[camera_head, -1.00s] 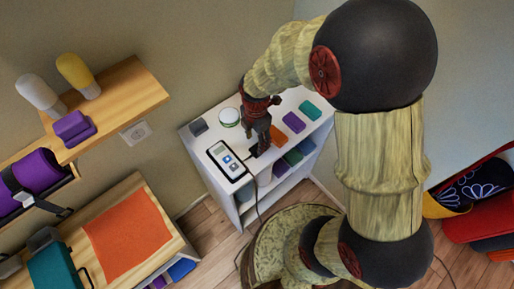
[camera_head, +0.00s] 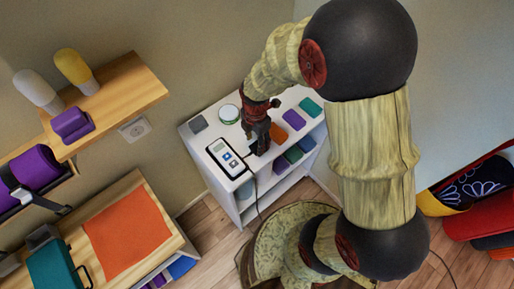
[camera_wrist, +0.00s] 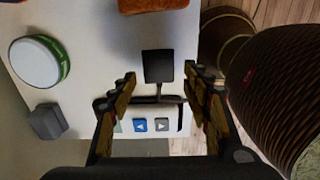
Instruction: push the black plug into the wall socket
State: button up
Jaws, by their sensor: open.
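The black plug (camera_wrist: 158,66) lies on the white cabinet top, just beyond and between my fingertips in the wrist view. A dark cord runs from it back between the fingers. My gripper (camera_wrist: 160,82) is open, with one finger on each side of the cord. In the head view my gripper (camera_head: 257,138) points down at the cabinet top and mostly hides the plug. The wall socket (camera_head: 134,130) is a pale plate on the wall at left, below the wooden shelf.
A wooden shelf (camera_head: 125,92) with bottles juts out above the socket. An orange mat (camera_head: 127,233) lies below it.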

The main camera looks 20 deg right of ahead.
aim_at(256, 147)
notch_tip(256, 147, down, 5)
jog(key=shift+w+r+b, duration=0.1)
jog(key=shift+b, duration=0.5)
jog(key=c, duration=0.3)
jog(key=c, duration=0.7)
